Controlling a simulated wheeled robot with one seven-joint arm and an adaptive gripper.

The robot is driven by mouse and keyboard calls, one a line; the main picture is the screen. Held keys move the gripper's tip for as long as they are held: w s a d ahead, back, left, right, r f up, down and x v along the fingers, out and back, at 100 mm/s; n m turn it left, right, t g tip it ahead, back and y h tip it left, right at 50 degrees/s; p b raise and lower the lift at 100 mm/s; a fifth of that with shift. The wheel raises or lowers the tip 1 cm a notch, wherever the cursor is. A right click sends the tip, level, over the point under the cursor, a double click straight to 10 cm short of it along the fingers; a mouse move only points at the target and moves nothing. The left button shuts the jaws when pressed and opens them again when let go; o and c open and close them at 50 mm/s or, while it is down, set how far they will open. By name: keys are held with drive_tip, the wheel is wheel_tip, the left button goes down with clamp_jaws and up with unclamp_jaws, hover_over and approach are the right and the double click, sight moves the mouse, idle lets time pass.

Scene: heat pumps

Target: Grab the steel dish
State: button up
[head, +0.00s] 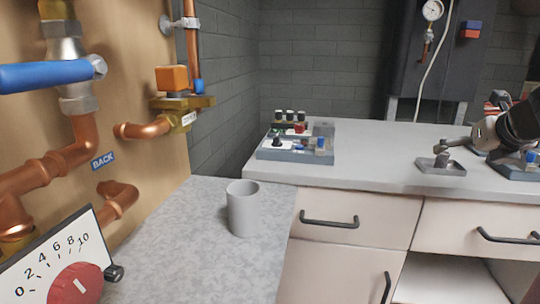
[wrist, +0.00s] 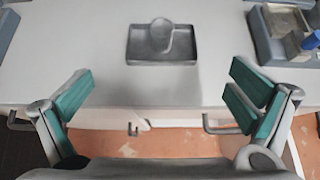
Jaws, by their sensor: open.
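The steel dish (wrist: 135,52) is a shallow, dark grey square tray on the light worktop, ahead of my gripper in the wrist view. A small rounded grey object (wrist: 161,32) sits in it. The dish also shows at the right in the head view (head: 436,168), near the counter's front edge. My gripper (wrist: 160,72) is open and empty, its teal-padded fingers wide apart on either side of the dish's line. The dish lies beyond the fingertips, apart from them. In the head view my arm comes in from the right, and its fingers are too small to read clearly.
A blue-grey bin with small parts (wrist: 270,45) stands right of the dish. Another tray of fittings (head: 296,150) is at the counter's left. A grey cup (head: 243,208) stands on the nearer counter. Drawer handles (head: 330,222) stick out below the edge. The worktop between is clear.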

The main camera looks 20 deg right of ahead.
sight(445, 162)
drive_tip(key=b+x, duration=0.3)
drive_tip(key=x, duration=0.8)
drive_tip(key=shift+s+d, duration=0.1)
drive_tip(key=shift+s, duration=0.05)
drive_tip(key=c, duration=1)
